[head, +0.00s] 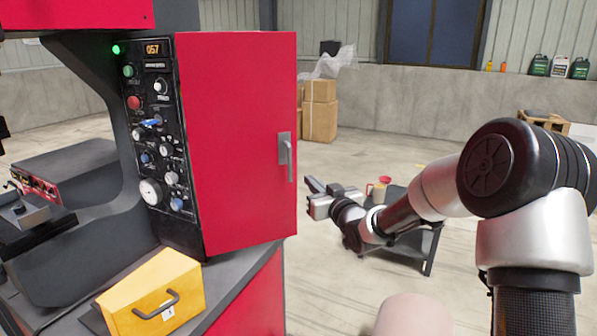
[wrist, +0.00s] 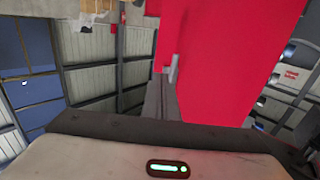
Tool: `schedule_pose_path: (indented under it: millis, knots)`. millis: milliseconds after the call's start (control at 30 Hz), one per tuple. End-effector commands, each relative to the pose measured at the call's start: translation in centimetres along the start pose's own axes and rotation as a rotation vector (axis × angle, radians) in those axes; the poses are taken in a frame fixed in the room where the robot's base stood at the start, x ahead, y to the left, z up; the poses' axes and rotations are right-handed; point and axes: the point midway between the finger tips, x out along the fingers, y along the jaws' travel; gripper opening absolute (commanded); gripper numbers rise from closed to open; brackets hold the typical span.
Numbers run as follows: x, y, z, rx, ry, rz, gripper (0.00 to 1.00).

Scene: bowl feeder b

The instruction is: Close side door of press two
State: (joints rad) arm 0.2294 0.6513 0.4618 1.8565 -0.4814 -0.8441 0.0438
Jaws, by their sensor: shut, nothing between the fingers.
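The press has a red side door (head: 235,140) with a grey handle (head: 286,157) near its right edge. The door panel stands upright beside the black control panel; I cannot tell from this angle whether it is ajar. In the wrist view the red door (wrist: 235,60) fills the upper right, and its handle (wrist: 173,69) shows near its left edge. My gripper (head: 314,194) is shut and empty. In the head view it appears just right of the door's edge, lower than the handle. I see no contact with the door.
The control panel (head: 152,125) carries knobs and gauges. A yellow box (head: 153,293) with a black handle sits on the ledge below it. A low dark table (head: 430,240) with small items stands behind my arm. Cardboard boxes (head: 319,112) stand at the back wall.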

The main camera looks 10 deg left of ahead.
Motion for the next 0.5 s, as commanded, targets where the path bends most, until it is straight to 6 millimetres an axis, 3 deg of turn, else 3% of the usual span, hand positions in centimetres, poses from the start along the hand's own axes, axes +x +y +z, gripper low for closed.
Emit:
schedule_pose_path:
  millis: [300, 500]
  knots:
    - [6.8, -0.1, 0.1, 0.001, -0.001, 0.0, 0.0]
    - [9.3, 0.0, 0.1, 0.0, -0.002, 0.0, 0.0]
